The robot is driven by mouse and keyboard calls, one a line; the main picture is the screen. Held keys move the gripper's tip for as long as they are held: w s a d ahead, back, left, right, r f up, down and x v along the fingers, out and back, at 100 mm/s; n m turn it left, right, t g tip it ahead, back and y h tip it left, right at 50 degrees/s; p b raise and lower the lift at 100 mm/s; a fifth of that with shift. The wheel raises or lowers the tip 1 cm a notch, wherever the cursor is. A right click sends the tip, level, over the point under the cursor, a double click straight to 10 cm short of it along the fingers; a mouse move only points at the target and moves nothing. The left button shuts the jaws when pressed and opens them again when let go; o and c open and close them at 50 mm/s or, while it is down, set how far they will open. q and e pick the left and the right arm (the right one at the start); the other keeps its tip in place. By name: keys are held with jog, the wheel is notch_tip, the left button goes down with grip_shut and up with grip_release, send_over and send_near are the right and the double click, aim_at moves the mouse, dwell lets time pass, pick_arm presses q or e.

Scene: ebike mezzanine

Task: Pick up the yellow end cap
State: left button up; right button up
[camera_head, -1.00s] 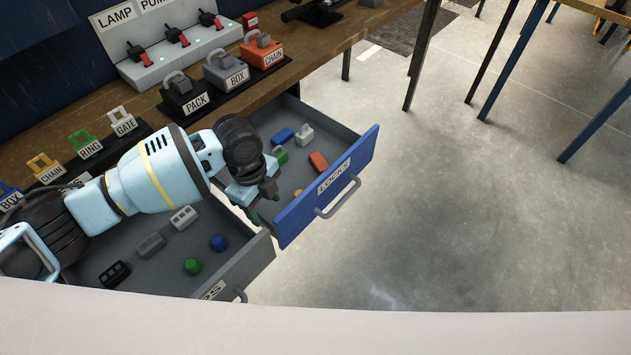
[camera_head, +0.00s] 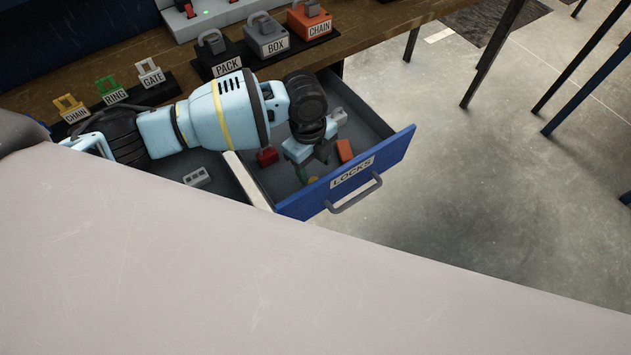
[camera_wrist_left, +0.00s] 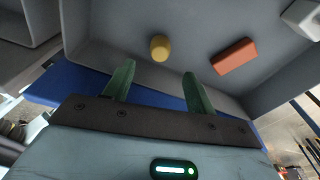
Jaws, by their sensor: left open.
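The yellow end cap (camera_wrist_left: 160,47) lies on the grey floor of the open LOCKS drawer (camera_head: 345,189) in the left wrist view. In the head view only a small part of it shows beside my fingers. My left gripper (camera_wrist_left: 158,73) is open and empty, its two green fingers pointing toward the cap with a gap between them and it. The cap is roughly centred between the fingertips. In the head view the left gripper (camera_head: 315,168) reaches down into the drawer. My right gripper is not in view.
An orange-red block (camera_wrist_left: 235,56) lies right of the cap, also seen in the head view (camera_head: 345,150). A red piece (camera_head: 267,156) lies left of my gripper. The blue drawer front and grey walls stand close around it. Padlocks marked BOX (camera_head: 267,37) and CHAIN (camera_head: 310,19) stand on the bench.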

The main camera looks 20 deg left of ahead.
aim_at(313, 180)
pick_arm(q)
jog(key=shift+f, duration=0.75)
notch_tip(313, 180, down, 4)
jog(key=shift+a+f, duration=0.1)
jog(key=shift+a, duration=0.05)
jog(key=shift+s+f, duration=0.1)
jog(key=shift+f, duration=0.45)
jog(key=shift+c, duration=0.4)
jog(key=c, duration=1)
jog(key=shift+r, duration=0.1)
notch_tip(313, 180, up, 10)
jog(key=shift+p, duration=0.3)
